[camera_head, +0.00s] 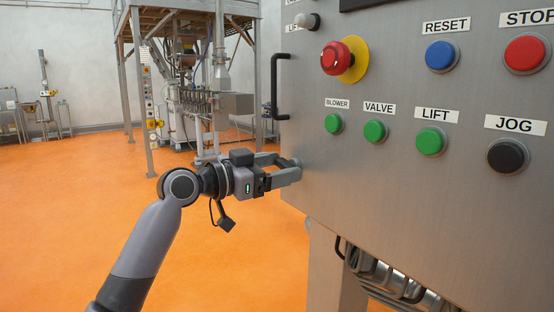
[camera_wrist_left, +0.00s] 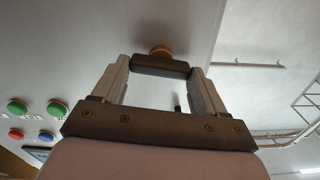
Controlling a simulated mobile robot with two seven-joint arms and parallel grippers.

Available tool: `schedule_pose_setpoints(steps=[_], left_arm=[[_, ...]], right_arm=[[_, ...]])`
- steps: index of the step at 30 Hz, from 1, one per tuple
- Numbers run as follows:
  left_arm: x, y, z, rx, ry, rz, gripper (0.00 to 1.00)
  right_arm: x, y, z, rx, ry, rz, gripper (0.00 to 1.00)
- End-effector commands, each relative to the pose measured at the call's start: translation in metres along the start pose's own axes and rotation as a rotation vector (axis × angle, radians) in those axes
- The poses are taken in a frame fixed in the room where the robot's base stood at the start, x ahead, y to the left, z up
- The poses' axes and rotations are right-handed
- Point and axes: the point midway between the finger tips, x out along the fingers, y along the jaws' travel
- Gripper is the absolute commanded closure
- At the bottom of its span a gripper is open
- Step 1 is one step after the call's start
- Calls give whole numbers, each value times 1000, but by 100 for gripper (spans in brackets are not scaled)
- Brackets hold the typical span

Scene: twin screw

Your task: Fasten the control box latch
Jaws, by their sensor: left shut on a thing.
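The grey metal control box (camera_head: 400,200) fills the right of the head view. My left gripper (camera_head: 290,168) is at its lower left edge, its fingers pointing right toward the box. In the left wrist view the latch (camera_wrist_left: 160,64) shows as a dark bar in front of a round brass-coloured base on the box face. The left gripper's two fingers (camera_wrist_left: 160,75) close on the bar's two ends. In the head view the latch is mostly hidden by the fingers. My right gripper is not in view.
Above the latch is a black handle (camera_head: 275,88) on the box's left edge. Green buttons (camera_head: 375,131), a black JOG button (camera_head: 507,156) and a red emergency stop (camera_head: 337,58) stick out nearby. Cables (camera_head: 385,275) run under the box. Orange floor (camera_head: 70,220) is clear at left.

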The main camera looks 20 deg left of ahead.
Motion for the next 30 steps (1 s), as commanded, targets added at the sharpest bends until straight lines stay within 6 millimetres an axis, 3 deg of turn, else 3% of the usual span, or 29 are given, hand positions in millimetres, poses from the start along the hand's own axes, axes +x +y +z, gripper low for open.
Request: schedule_pose_setpoints(steps=[10, 26, 27, 28, 30], left_arm=[[0, 0, 0, -154, -2, 1, 58], [0, 0, 1, -185, -1, 1, 58], [0, 0, 1, -185, -1, 1, 15], [0, 0, 1, -185, -1, 1, 5], [0, 0, 1, -184, -1, 1, 2]], right_arm=[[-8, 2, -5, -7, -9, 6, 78], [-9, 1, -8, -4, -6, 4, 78], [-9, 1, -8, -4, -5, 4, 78], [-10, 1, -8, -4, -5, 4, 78], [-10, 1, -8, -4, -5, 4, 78]])
